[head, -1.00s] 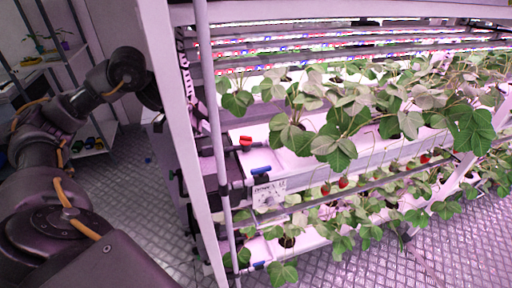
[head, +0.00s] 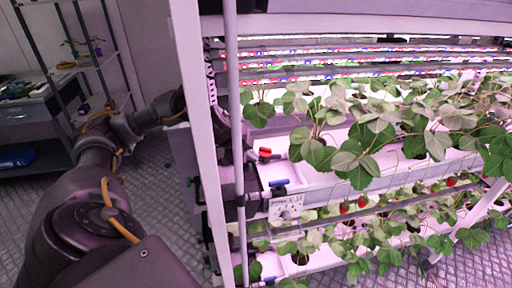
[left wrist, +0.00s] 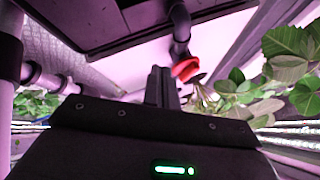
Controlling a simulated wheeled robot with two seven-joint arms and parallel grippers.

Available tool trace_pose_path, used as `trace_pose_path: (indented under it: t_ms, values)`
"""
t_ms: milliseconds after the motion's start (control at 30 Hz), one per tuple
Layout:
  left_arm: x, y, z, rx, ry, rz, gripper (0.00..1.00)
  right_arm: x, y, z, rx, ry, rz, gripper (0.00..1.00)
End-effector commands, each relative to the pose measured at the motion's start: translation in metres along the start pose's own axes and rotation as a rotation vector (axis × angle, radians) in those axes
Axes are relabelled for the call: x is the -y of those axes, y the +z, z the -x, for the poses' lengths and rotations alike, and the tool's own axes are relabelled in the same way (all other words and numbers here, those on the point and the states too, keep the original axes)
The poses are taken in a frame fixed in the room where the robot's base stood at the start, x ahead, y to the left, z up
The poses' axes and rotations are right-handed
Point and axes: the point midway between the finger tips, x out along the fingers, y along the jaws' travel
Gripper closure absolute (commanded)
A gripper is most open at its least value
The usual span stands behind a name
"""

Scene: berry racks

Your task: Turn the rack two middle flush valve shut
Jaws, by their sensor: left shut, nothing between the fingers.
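A red valve handle (head: 265,154) sits on the end pipework of the rack, beside the white trough. A blue valve handle (head: 279,183) is below it, above a small white label plate (head: 285,208) that I cannot read. My left arm reaches behind the rack's front post in the head view, and its gripper is mostly hidden there among dark parts. In the left wrist view the left gripper (left wrist: 161,86) is shut and empty. The red handle (left wrist: 185,68) shows just to the right of the fingertips; contact cannot be told. My right gripper is out of view.
The white rack post (head: 203,170) and a thin upright pipe (head: 236,160) stand close to my left arm. Strawberry plants (head: 340,140) crowd the rack levels to the right. A grey shelf unit (head: 60,100) stands at the back left.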

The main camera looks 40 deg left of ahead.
Motion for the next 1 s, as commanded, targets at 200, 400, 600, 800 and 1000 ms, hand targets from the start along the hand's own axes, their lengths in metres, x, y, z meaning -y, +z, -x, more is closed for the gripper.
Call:
trace_pose_path:
  t_ms: [200, 400, 600, 800, 1000]
  values:
    - [0.026, -0.001, -0.015, 0.0, -0.001, 0.003, 1.0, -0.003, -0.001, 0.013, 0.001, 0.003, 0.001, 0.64]
    - [0.035, 0.0, -0.021, 0.0, 0.0, 0.001, 1.0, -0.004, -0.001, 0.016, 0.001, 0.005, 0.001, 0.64]
    - [0.035, 0.0, -0.022, 0.0, 0.0, -0.001, 1.0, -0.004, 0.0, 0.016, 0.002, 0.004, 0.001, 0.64]
    - [0.036, 0.002, -0.021, 0.0, 0.0, -0.002, 1.0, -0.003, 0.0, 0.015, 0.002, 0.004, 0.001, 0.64]
    - [0.036, 0.011, -0.019, -0.009, 0.011, -0.021, 1.0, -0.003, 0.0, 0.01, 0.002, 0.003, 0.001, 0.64]
